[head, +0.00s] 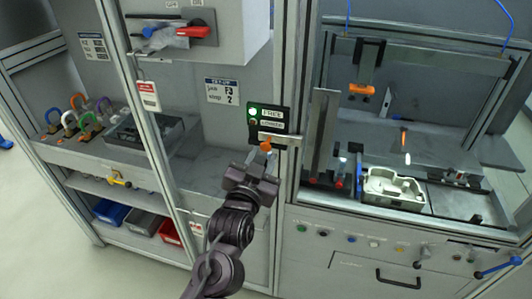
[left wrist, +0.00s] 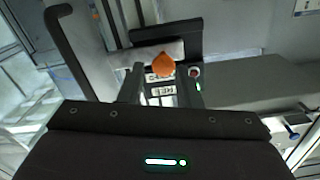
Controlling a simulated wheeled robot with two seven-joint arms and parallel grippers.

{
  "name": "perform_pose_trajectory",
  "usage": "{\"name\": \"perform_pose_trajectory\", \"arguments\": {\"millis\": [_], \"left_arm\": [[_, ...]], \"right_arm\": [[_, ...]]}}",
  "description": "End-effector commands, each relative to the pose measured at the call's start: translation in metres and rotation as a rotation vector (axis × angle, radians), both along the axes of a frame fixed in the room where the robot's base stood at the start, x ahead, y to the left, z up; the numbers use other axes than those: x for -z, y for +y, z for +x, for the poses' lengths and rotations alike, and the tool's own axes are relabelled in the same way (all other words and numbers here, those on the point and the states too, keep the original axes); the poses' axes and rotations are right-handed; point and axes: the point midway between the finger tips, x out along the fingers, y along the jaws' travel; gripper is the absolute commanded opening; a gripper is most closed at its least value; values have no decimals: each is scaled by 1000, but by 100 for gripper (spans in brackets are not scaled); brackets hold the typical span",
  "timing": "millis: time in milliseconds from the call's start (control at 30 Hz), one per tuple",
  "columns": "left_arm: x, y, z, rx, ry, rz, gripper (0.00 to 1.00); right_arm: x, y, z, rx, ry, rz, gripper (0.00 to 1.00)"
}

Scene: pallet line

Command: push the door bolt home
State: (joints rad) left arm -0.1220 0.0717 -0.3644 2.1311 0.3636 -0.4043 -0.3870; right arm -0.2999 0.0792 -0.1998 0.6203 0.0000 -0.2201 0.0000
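The door bolt has an orange knob (head: 266,146) below a pale metal bar (head: 280,138) at the cabinet's upright post. The knob (left wrist: 163,65) also shows in the left wrist view, in front of the bar (left wrist: 158,50). My left gripper (head: 260,164) is just below the knob, its fingers apart and nothing held between them. I cannot tell whether a finger touches the knob. A dark sign plate (head: 269,121) above the bolt has a lit green lamp beside FREE. My right gripper is out of view.
An open bay to the right holds a pale tray (head: 393,188) and an orange-tipped tool (head: 362,89). A counter on the left carries several coloured shackles (head: 83,115). A red-handled switch (head: 195,31) is above. Upright posts flank my left arm.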

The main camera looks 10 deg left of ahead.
Motion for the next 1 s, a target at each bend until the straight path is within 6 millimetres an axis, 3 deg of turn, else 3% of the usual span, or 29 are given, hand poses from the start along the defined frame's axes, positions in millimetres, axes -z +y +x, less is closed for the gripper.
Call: {"name": "perform_pose_trajectory", "arguments": {"millis": [100, 233, 767, 867, 967, 1000], "left_arm": [[3, 1, -19, 2, 2, -2, 30], [2, 1, -31, 1, 1, -2, 30], [2, 2, -33, -1, 3, -1, 30], [22, 0, -29, 2, 34, 9, 30], [70, -3, -21, 8, 111, 30, 30], [96, -4, -19, 11, 153, 40, 30]], "right_arm": [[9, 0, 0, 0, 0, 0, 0], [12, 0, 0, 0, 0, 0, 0], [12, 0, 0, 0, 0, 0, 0], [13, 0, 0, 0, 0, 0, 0], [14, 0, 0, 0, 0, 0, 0], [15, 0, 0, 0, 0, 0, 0]]}}
